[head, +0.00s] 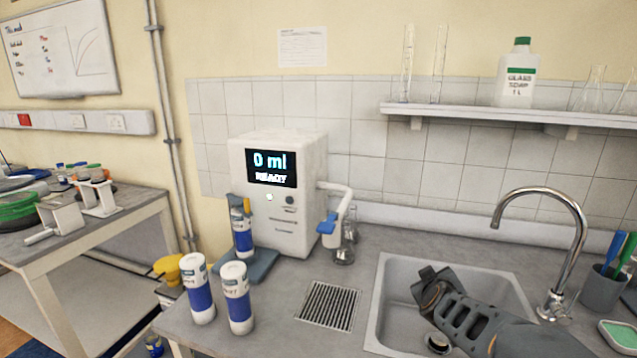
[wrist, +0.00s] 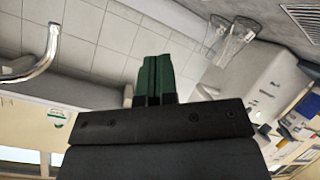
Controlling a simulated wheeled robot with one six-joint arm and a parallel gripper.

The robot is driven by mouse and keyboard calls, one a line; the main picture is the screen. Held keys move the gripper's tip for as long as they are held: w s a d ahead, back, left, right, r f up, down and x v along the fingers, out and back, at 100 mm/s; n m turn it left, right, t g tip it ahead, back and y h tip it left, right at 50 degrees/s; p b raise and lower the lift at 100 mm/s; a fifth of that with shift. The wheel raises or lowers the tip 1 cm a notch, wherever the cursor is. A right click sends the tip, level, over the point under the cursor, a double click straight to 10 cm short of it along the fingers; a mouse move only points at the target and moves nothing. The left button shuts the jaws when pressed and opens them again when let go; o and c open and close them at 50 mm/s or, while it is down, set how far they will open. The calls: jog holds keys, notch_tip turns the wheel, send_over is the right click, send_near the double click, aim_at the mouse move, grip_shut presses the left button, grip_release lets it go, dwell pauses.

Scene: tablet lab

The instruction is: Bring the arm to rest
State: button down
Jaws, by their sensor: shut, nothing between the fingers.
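My arm reaches in from the lower right of the head view, over the sink (head: 385,318). My gripper (head: 432,275) is at its upper left end, above the basin. In the wrist view the two dark green fingers of my gripper (wrist: 154,80) are together, with nothing between them. The wrist picture is tilted, with the tiled wall, the tap and the white dispenser around the fingers.
A chrome tap (head: 548,200) rises right of my arm. A white dispenser (head: 275,210) reading "0 ml READY" stands left, with glassware (head: 346,245) by its spout. Two blue-and-white canisters (head: 237,298) stand in front.

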jog(key=s+a+g+y, duration=0.2)
jog(key=s+a+y, duration=0.2)
jog(key=s+a, duration=0.3)
jog(key=s+a+f+m+g, duration=0.1)
jog(key=s+f+m+g, duration=0.1)
jog(key=s, duration=0.4)
jog(key=s+a+f+m+g, duration=0.1)
jog(key=s+a+m+g, duration=0.1)
jog(key=s+g, duration=0.2)
jog(key=s, duration=0.3)
jog(key=shift+a+f+g+p, duration=0.25)
jog(key=shift+f+g+p, duration=0.1)
jog(key=shift+g+p, duration=0.05)
